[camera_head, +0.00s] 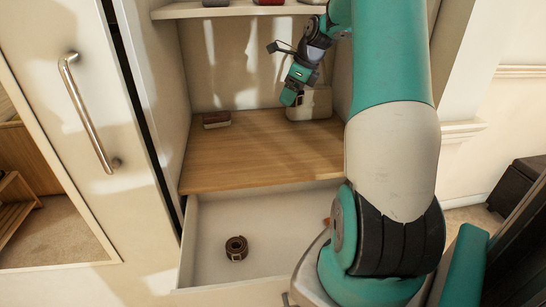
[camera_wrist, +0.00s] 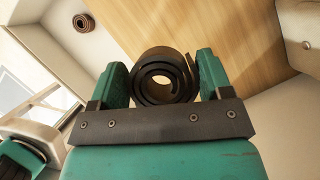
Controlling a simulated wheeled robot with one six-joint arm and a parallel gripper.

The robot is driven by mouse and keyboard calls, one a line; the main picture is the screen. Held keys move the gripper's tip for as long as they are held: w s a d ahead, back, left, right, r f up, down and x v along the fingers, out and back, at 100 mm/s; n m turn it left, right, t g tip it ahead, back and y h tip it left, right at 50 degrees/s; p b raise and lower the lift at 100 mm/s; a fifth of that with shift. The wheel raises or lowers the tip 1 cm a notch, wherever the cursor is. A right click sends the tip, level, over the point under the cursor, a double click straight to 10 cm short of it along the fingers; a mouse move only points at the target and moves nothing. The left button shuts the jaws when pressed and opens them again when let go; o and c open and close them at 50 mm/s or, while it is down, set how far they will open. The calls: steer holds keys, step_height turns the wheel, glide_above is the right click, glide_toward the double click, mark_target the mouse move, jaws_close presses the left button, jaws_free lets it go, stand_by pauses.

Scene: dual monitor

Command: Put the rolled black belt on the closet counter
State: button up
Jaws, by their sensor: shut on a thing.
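The rolled black belt (camera_wrist: 186,79) sits between the two fingers of my gripper (camera_wrist: 163,82) in the wrist view, with its spiral end facing the camera. My gripper is shut on it. In the head view my gripper (camera_head: 291,92) is above the back right part of the wooden closet counter (camera_head: 250,155), in front of a light bag; the belt cannot be made out there. The counter's wood also shows behind the belt in the wrist view (camera_wrist: 225,40). I cannot tell whether the belt touches the counter.
A small dark red-brown item (camera_head: 216,120) lies at the counter's back left. A cream bag (camera_head: 322,104) stands at the back right. A brown rolled belt (camera_head: 236,248) lies in the open drawer (camera_head: 207,235) below. A shelf (camera_head: 230,9) hangs above. The counter's middle and front are clear.

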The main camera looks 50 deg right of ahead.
steer(key=s+d+m+h+b, duration=0.2)
steer(key=s+d+m, duration=0.2)
steer(key=d+m, duration=0.1)
steer(key=b, duration=0.3)
glide_toward(305, 153)
steer(key=x, duration=0.6)
steer(key=shift+f, duration=0.1)
steer(key=o, duration=1)
steer(key=shift+f, duration=0.1)
steer(key=shift+c, duration=0.2)
